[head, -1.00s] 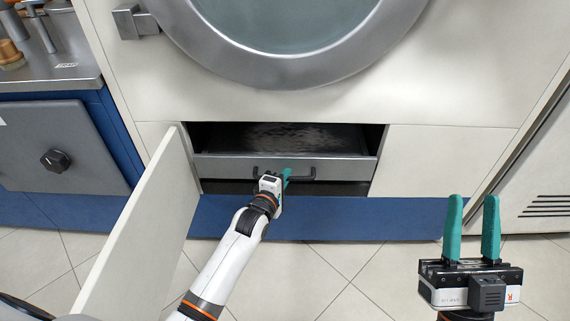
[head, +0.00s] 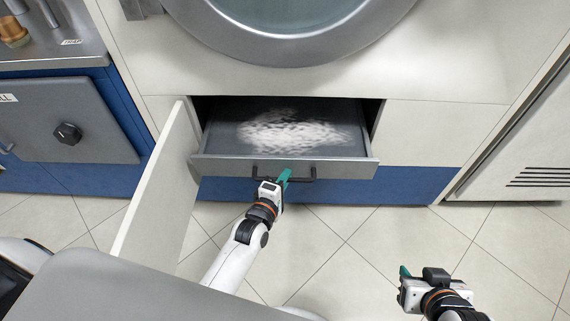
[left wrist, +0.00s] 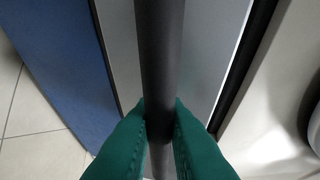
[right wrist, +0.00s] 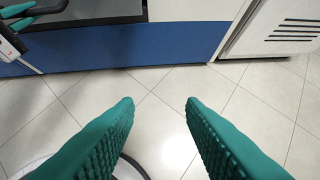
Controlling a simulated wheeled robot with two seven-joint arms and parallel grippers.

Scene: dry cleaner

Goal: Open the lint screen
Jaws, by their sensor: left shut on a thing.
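The lint screen (head: 220,166) is a grey drawer-like tray under the round dryer door. It is pulled out of its opening, and pale lint (head: 290,132) lies on its dark mesh. A dark bar handle (head: 308,175) runs along its front. My left gripper (head: 283,178) is shut on this handle; in the left wrist view the green fingers close on both sides of the dark bar (left wrist: 160,60). My right gripper (head: 404,272) is low at the right, over the floor. In the right wrist view its fingers (right wrist: 160,105) are apart with nothing between them.
An open white panel door (head: 155,190) stands out to the left of the lint screen. A blue plinth (head: 400,184) runs below. A grey cabinet with a black knob (head: 67,133) is at the left, and a vented white panel (head: 525,155) at the right. The tiled floor in front is clear.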

